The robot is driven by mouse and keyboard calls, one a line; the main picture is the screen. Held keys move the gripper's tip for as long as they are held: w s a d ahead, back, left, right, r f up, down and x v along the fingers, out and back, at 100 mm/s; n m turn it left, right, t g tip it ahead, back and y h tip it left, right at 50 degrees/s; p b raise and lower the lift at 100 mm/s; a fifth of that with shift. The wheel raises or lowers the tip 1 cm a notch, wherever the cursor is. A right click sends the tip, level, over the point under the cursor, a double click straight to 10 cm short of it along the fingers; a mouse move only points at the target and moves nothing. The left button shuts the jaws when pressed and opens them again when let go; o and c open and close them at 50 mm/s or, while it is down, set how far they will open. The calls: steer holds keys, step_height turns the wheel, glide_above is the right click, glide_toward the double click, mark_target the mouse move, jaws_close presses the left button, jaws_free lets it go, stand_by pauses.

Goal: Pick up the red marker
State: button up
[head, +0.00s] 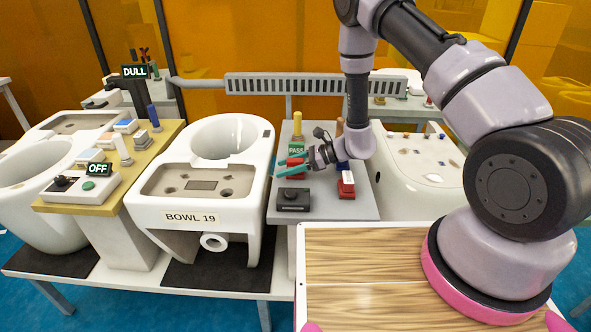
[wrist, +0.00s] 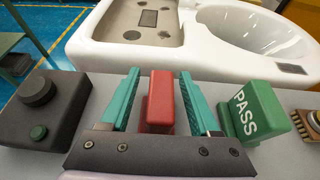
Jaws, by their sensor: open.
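The red marker (wrist: 159,102) is a red block standing on the grey worktop in the wrist view. It is between the two teal fingers of my open gripper (wrist: 158,92), with a small gap visible on each side. In the head view, the red marker (head: 296,162) is partly hidden behind the teal fingers of my gripper (head: 291,166), close to the green PASS block. I cannot tell the exact height of the fingers over the worktop.
A green PASS block (wrist: 253,112) stands just right of the fingers. A black button box (wrist: 42,108) stands to the left. A white toilet bowl (wrist: 215,40) lies beyond the worktop edge. Another red block (head: 346,186) stands at the worktop's right side.

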steer(key=shift+c, duration=0.3)
jaws_close()
steer(key=shift+r, duration=0.1)
